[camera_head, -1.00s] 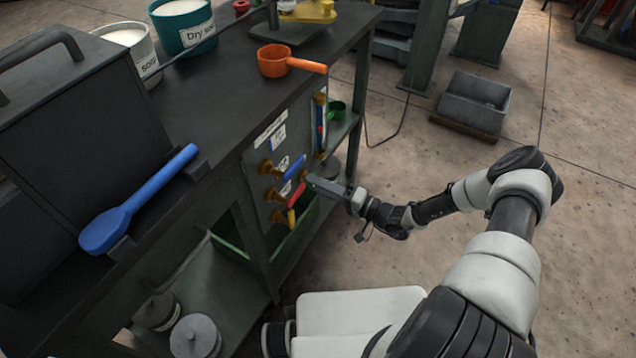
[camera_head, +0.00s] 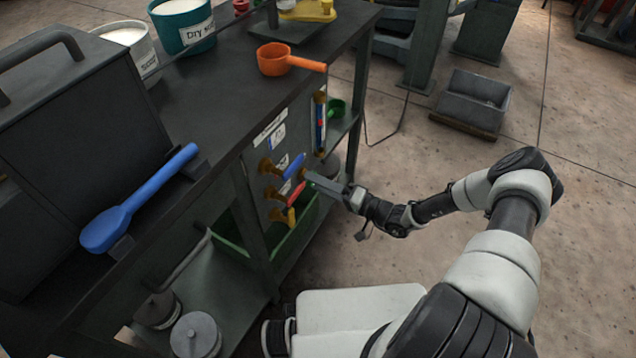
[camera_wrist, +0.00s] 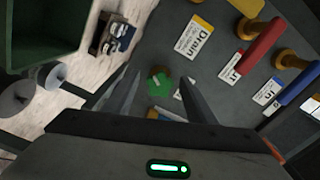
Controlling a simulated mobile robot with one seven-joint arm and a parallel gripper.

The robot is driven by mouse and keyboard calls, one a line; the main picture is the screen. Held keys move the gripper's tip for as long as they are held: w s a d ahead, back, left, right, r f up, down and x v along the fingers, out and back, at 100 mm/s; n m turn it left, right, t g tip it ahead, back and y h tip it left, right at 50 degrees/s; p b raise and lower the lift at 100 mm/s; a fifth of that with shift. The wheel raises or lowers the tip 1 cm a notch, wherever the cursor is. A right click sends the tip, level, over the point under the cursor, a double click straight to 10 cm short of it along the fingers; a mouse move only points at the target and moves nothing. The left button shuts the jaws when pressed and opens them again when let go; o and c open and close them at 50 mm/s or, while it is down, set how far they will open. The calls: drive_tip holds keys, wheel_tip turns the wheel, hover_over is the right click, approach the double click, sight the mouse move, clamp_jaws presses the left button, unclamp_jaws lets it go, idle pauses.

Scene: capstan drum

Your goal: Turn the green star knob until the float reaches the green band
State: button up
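The green star knob (camera_wrist: 158,84) shows in the wrist view on the grey panel, between and just beyond the fingertips of my gripper (camera_wrist: 160,76). The fingers are apart, with a gap visible on each side of the knob; I cannot tell whether they touch it. In the head view my gripper (camera_head: 308,178) is at the panel under the bench, right of the levers, and hides the knob. An upright gauge tube (camera_head: 320,120) with blue and red parts stands on the panel above my gripper. The float and the green band are too small to tell apart.
Blue (camera_head: 294,166), red (camera_head: 295,194) and yellow (camera_head: 291,216) levers sit left of my gripper. An orange scoop (camera_head: 275,60) lies on the bench (camera_head: 215,110), its handle past the edge. A green tray (camera_head: 300,222) is on the shelf below.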

drive_tip(key=p+v, duration=0.1)
drive_tip(key=v, duration=1.6)
drive_tip(key=shift+d+p, duration=0.2)
drive_tip(key=shift+p, duration=0.15)
drive_tip(key=shift+s, duration=0.1)
